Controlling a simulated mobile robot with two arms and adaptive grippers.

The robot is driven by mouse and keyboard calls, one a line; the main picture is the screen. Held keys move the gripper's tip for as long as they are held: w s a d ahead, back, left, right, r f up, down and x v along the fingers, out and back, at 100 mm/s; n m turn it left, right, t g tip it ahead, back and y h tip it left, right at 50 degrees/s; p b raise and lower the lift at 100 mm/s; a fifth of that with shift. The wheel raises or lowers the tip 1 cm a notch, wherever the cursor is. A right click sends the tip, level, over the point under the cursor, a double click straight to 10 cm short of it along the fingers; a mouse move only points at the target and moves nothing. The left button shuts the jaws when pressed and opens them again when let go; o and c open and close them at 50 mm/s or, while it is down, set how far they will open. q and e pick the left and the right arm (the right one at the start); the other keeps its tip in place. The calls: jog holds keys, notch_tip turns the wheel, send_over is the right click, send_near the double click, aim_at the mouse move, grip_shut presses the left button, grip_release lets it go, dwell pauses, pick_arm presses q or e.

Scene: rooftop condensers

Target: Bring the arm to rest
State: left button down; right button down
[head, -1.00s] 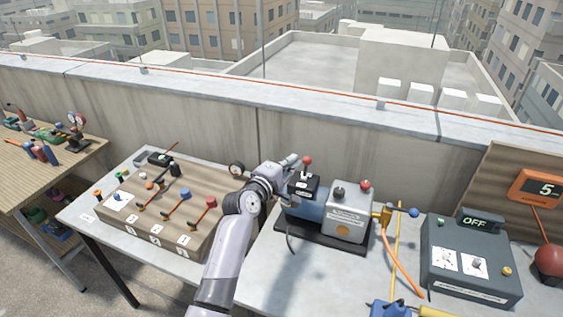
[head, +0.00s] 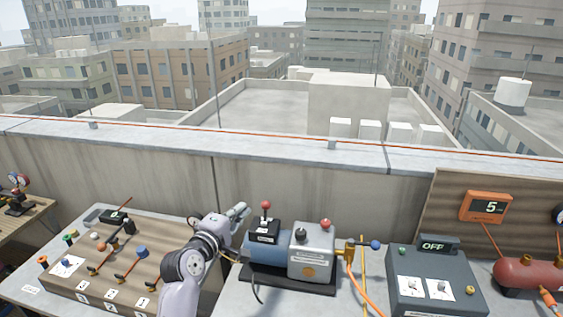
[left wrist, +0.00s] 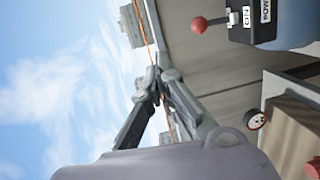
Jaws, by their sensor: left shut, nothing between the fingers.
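My left gripper (head: 240,210) is shut and empty, raised just left of the pump's black switch box (head: 264,232) with its red-knobbed lever (head: 266,205). A small gap shows between them in the head view. In the left wrist view the fingertips (left wrist: 155,78) meet against sky and the parapet, and the red knob (left wrist: 199,24) is apart from them at the top. My right gripper is in neither view.
The blue and grey pump (head: 310,252) stands on a grey table beside a dark control box (head: 432,272) reading OFF. A wooden valve panel (head: 125,258) lies left of my arm. The concrete parapet (head: 120,170) runs behind. A red tank (head: 525,273) is at far right.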

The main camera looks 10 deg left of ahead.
pick_arm(q)
jog(key=s+d+f+m+g+y, duration=0.15)
jog(key=s+f+m+g, duration=0.7)
jog(key=s+f, duration=0.9)
jog(key=s+f+m+g+y, duration=0.3)
jog(key=s+m, duration=0.6)
jog(key=s, duration=1.4)
notch_tip(320, 180, down, 30)
jog(key=s+g+h+b, duration=0.1)
jog(key=s+g+b, duration=0.1)
jog(key=g+b, duration=0.1)
jog(key=s+a+f+b, duration=0.1)
jog(key=s+a+f, duration=0.1)
jog(key=s+f, duration=0.6)
jog(key=s+a+f, duration=0.1)
jog(key=s+f, duration=0.7)
jog(key=f, duration=0.1)
jog(key=shift+a+f+g+b, duration=0.2)
jog(key=shift+a+g+b, duration=0.15)
jog(key=shift+b, duration=0.05)
jog(key=shift+w+m, duration=0.1)
jog(key=shift+m, duration=0.25)
